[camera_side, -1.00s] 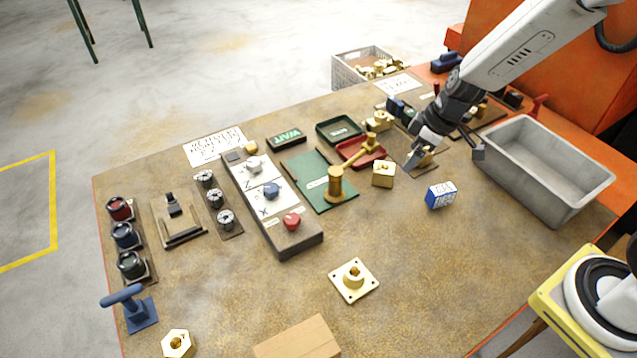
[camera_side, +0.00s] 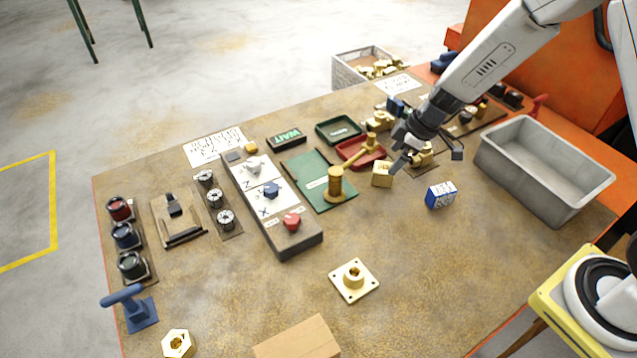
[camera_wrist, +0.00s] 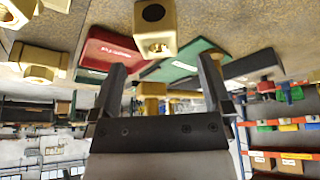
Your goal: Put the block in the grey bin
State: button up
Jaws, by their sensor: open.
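A small brass block (camera_side: 382,174) with a hole stands on the brown table, right of the green plate. In the wrist view a brass block (camera_wrist: 155,30) with a round hole shows at the top centre, beyond the fingertips. My gripper (camera_side: 426,158) is open and empty, close to the right of the brass block in the side view. Its two fingers are spread apart in the wrist view (camera_wrist: 161,75), with nothing held between them. The grey bin (camera_side: 535,180) stands at the table's right side; its visible inside is empty.
A blue and white box (camera_side: 440,195) lies right of the brass block. A brass hammer-like piece (camera_side: 335,184), green plate (camera_side: 308,186) and red tray (camera_side: 352,151) lie to the left. The table before the bin is mostly clear.

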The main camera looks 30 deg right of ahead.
aim_at(385, 167)
jog(key=shift+w+a+f, duration=0.1)
jog(key=shift+f, duration=0.15)
jog(key=shift+x, duration=2.5)
jog(key=shift+w, duration=0.1)
jog(key=shift+r, duration=0.1)
grip_shut()
